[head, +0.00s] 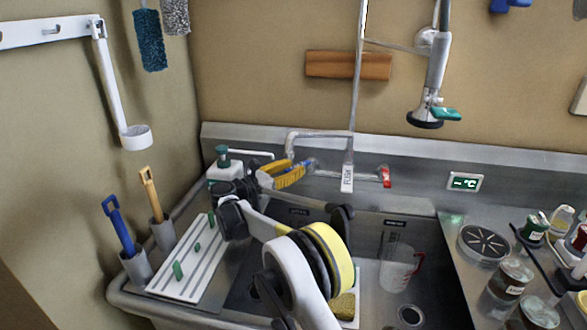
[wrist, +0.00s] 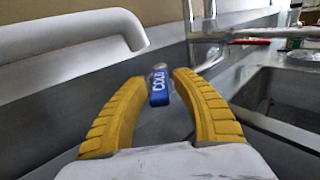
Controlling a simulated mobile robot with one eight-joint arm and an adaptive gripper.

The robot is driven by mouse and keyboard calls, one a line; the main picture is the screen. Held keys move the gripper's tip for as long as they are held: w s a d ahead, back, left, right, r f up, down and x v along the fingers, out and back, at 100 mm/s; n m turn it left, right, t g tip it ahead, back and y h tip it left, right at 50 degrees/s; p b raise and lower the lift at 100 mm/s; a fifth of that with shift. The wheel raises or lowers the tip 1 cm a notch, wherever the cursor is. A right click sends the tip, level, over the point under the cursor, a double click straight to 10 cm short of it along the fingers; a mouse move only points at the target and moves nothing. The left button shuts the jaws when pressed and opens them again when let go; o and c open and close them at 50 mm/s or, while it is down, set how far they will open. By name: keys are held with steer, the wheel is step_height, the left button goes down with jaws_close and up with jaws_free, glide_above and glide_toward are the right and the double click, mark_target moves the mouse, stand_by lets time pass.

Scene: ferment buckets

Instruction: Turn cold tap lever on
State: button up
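The cold tap lever (wrist: 158,85) is blue with a chrome end and the word COLD. In the wrist view it sits between the tips of my gripper (wrist: 163,77). The yellow fingers stand apart on either side of it, and I see no clear contact. In the head view my gripper (head: 299,171) reaches toward the back wall of the sink. The blue lever (head: 310,164) shows at its fingertips, partly hidden. The red lever (head: 386,177) is at the right end of the tap body. The tap spout (head: 320,135) rises above.
A hanging spray head (head: 432,100) and a pipe marked FLUSH (head: 347,178) are near the tap. A soap bottle (head: 222,165) stands left of my arm. A measuring jug (head: 398,268) is in the right basin. Jars (head: 510,278) crowd the right counter.

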steer(key=shift+o, duration=0.2)
steer(key=v, duration=1.2)
steer(key=shift+d, duration=0.1)
